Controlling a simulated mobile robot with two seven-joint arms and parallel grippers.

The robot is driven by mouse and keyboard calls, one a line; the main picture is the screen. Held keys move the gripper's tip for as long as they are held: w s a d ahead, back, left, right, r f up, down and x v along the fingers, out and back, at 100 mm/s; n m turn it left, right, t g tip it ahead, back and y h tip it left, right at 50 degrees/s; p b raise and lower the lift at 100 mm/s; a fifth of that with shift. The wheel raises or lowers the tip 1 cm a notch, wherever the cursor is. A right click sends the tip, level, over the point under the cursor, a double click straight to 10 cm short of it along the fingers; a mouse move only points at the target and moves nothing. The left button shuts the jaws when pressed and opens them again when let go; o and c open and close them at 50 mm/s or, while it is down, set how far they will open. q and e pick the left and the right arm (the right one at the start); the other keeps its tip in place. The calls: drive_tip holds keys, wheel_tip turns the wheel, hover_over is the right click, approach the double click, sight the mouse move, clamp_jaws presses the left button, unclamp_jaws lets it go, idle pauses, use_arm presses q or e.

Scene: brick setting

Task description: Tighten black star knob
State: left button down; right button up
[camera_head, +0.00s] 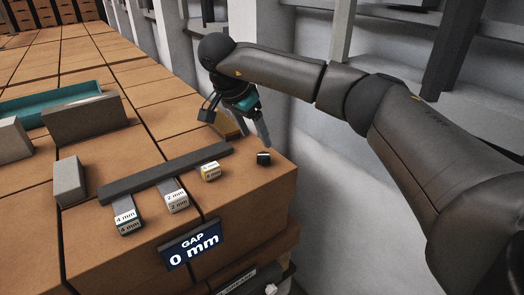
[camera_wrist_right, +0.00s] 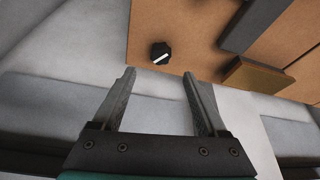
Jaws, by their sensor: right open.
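The black star knob (camera_head: 263,158) sits on the top of the brick-coloured block near its right corner. In the right wrist view the knob (camera_wrist_right: 160,52) shows from above with a white line across it. My right gripper (camera_head: 264,138) is above and just behind the knob in the head view, pointing down. In the right wrist view my right gripper (camera_wrist_right: 160,78) has its two fingers apart with nothing between them; the knob lies beyond the fingertips, clear of them. My left gripper is not in view.
A sign (camera_head: 190,247) reads "GAP 0 mm". A brown block (camera_wrist_right: 255,75) stands near the right finger. Grey wall structures stand behind.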

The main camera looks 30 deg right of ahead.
sight(264, 155)
drive_tip(key=x, duration=0.7)
drive_tip(key=shift+d+f, duration=0.15)
drive_tip(key=shift+f, duration=0.05)
drive_tip(key=shift+c, duration=0.4)
clamp_jaws()
